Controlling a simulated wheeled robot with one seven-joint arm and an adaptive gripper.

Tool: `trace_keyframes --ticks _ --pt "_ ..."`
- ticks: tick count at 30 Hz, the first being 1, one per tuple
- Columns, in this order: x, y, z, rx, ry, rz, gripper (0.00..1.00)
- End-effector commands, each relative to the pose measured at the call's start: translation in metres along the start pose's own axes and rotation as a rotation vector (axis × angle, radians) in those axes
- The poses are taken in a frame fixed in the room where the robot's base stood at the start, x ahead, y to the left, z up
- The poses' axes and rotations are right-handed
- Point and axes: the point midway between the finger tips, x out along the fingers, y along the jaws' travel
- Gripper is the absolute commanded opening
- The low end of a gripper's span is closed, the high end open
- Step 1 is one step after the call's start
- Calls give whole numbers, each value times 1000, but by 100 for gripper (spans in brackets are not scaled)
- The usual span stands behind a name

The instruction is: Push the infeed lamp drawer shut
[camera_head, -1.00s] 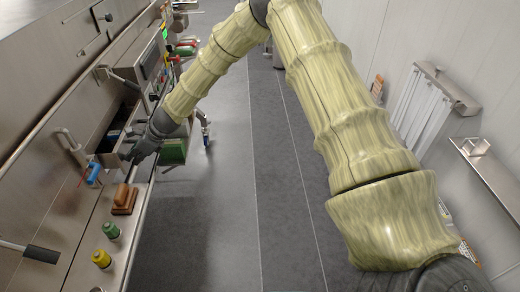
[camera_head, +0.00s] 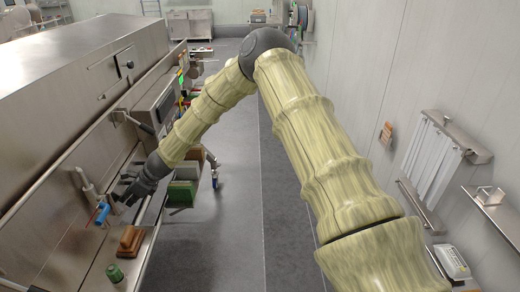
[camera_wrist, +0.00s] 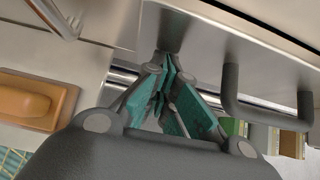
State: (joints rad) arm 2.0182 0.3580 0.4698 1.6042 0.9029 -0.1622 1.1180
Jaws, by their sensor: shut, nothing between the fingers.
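The infeed lamp drawer (camera_head: 131,166) juts from the steel machine wall on the left in the head view, its dark inside partly visible behind my arm. My gripper (camera_head: 118,198) is beside its near end, and fingers hide part of it. In the wrist view a smooth steel panel with a dark U-shaped handle (camera_wrist: 282,112), which looks like the drawer front, fills the upper right. My gripper (camera_wrist: 167,66) is shut and empty, its teal finger pads together with the tips close to the panel's lower edge. I cannot tell whether they touch it.
A brown wooden block (camera_head: 130,240) and a green knob (camera_head: 114,273) are on the ledge below. A blue-handled valve (camera_head: 102,213) is left of my gripper. The grey floor aisle on the right is clear.

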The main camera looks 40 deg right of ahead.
Motion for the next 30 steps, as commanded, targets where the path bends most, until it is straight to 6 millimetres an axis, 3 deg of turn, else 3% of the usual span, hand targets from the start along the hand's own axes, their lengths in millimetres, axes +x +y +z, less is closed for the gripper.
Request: trace_keyframes --ticks 9,30 --pt "-25 -4 -22 -1 -3 4 0" --pt "-103 -3 -21 -7 -2 6 0"
